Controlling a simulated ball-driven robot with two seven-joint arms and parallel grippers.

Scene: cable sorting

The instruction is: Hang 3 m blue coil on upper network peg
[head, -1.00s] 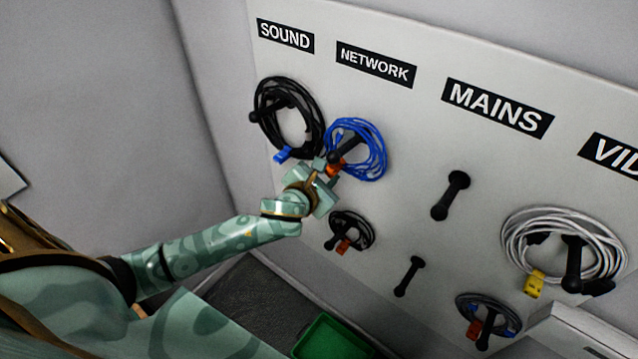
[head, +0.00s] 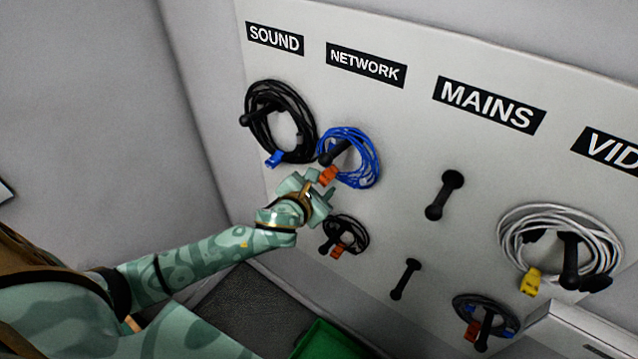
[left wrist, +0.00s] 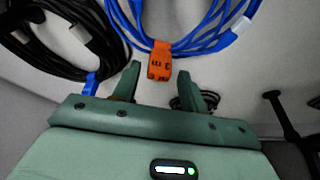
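The blue coil (head: 352,158) hangs around the upper peg (head: 335,153) under the NETWORK label (head: 366,65) in the head view. Its orange tag (head: 328,175) hangs at its lower left. In the left wrist view the blue coil (left wrist: 200,35) is at the top, and the orange tag (left wrist: 160,62), marked 3 m, hangs between my finger tips. My left gripper (head: 313,190) is just below the coil; in the left wrist view its fingers (left wrist: 160,82) are spread apart, with nothing clearly clamped between them. My right gripper is not in view.
A black coil with a blue tag (head: 274,159) hangs just left under SOUND. A smaller dark coil (head: 357,236) hangs below my left gripper. Two bare pegs (head: 444,195) are under MAINS. A white coil (head: 507,240) hangs at right. A green bin (head: 322,341) stands below.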

